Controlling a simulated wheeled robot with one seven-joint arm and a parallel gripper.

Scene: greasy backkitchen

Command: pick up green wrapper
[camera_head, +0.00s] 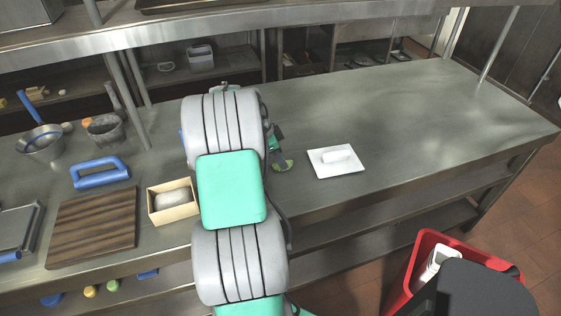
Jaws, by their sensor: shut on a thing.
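My arm fills the middle of the head view and covers most of my gripper (277,153), which shows only in part at the arm's right side, over the steel counter. My gripper is shut on a small green thing, which looks like the green wrapper (283,166). It sticks out below the jaws, and part of it is hidden. I cannot tell whether it touches the counter (410,115) or is held just above it.
A white board with a white item (336,161) lies right of my gripper. A wooden box (158,213), a dark cutting board (93,228), a blue-handled tool (100,173) and pots stand left. A red bin (425,240) is at lower right. The counter's right half is clear.

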